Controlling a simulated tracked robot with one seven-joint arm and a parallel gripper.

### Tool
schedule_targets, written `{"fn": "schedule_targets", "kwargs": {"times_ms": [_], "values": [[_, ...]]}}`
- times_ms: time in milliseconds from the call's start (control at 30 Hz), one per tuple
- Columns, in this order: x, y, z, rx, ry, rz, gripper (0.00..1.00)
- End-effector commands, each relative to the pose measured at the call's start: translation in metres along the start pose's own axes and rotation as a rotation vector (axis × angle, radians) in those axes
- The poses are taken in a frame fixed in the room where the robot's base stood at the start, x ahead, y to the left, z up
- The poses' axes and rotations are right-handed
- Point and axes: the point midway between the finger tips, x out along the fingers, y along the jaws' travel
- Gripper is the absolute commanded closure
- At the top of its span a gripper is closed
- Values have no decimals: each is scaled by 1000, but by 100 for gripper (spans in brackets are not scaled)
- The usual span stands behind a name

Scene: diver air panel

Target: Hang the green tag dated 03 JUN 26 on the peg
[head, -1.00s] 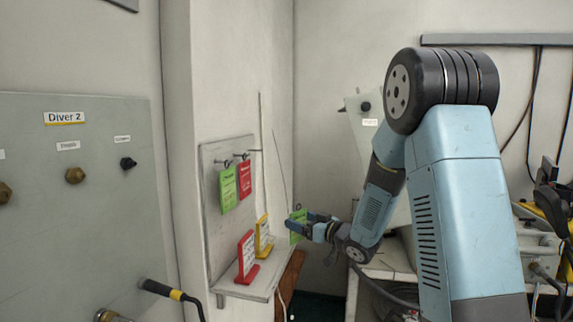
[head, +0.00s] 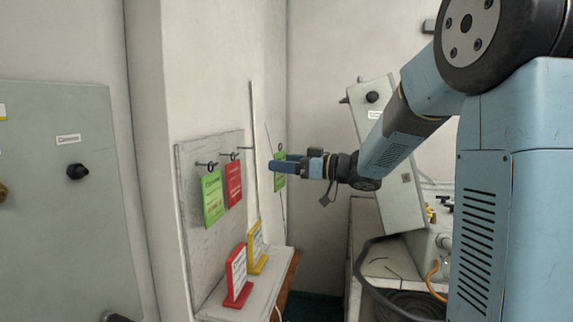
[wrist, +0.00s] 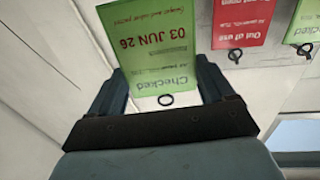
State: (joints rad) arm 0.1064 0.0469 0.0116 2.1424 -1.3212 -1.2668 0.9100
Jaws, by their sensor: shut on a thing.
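A green tag (head: 280,180) is held in my gripper (head: 276,166), with its small ring above the fingers. A bare peg (head: 248,149) sticks out at the right end of the row on the grey board (head: 190,225). The held tag is to the right of this peg in the head view, apart from it. My gripper is shut on the tag. The fingers hide part of it.
Another green tag (head: 212,198) and a red tag (head: 233,184) hang on the board's other pegs. Below, a red stand (head: 238,278) and a yellow stand (head: 256,248) occupy the shelf (head: 222,312). A grey box (head: 397,195) stands behind my arm.

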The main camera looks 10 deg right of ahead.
Motion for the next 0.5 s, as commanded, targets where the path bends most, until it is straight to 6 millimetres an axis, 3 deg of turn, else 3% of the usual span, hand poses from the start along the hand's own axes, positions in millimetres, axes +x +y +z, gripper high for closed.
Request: {"fn": "schedule_targets", "kwargs": {"times_ms": [500], "values": [[22,-4,2,0,0,-3,47]]}}
